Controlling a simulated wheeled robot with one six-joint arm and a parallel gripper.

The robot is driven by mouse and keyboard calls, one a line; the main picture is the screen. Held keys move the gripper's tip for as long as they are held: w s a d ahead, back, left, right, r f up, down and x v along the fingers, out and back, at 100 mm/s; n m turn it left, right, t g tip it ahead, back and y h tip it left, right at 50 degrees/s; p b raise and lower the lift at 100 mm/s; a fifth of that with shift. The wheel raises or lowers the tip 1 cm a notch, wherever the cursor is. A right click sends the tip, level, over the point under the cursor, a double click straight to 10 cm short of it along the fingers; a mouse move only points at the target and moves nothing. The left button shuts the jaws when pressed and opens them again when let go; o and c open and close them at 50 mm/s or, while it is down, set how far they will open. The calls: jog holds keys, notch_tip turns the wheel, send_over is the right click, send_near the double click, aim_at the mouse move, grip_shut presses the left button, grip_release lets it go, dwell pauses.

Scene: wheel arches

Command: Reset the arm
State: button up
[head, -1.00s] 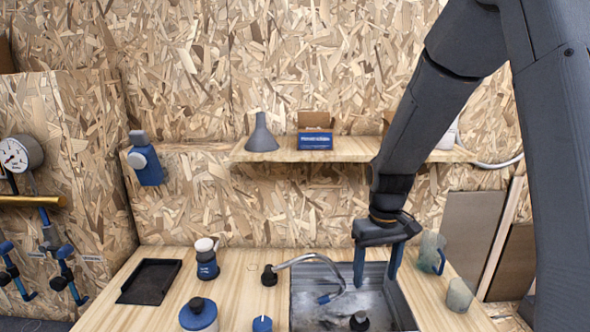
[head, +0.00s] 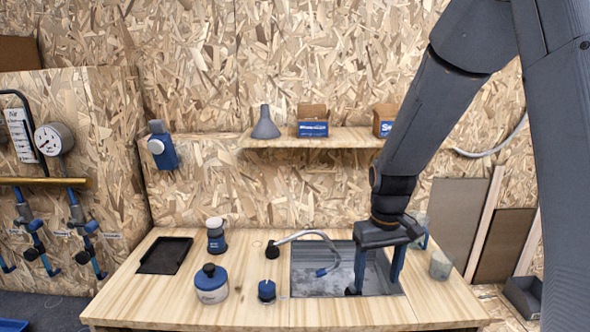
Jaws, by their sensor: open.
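My gripper (head: 378,275) hangs pointing down over the right part of the sink (head: 335,291). Its two blue fingers are apart, and I see nothing held between them. A small dark object (head: 352,291) shows in the sink beside the left finger; whether they touch I cannot tell. My arm comes down from the top right and hides part of the shelf and wall.
A curved faucet (head: 310,236) reaches over the sink. Left of it stand a blue-and-white jar (head: 211,286), a small blue-capped item (head: 266,290), a bottle (head: 216,240) and a black tray (head: 165,256). A translucent cup (head: 441,265) stands right. The shelf (head: 300,140) holds a funnel and boxes.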

jog(key=s+f+m+b, duration=0.2)
jog(key=s+f+b, duration=0.6)
jog(key=s, duration=0.4)
jog(key=shift+s+f+t+b, duration=0.2)
jog(key=shift+s+t+b, duration=0.05)
jog(key=shift+t+b, duration=0.15)
jog(key=shift+c, duration=0.5)
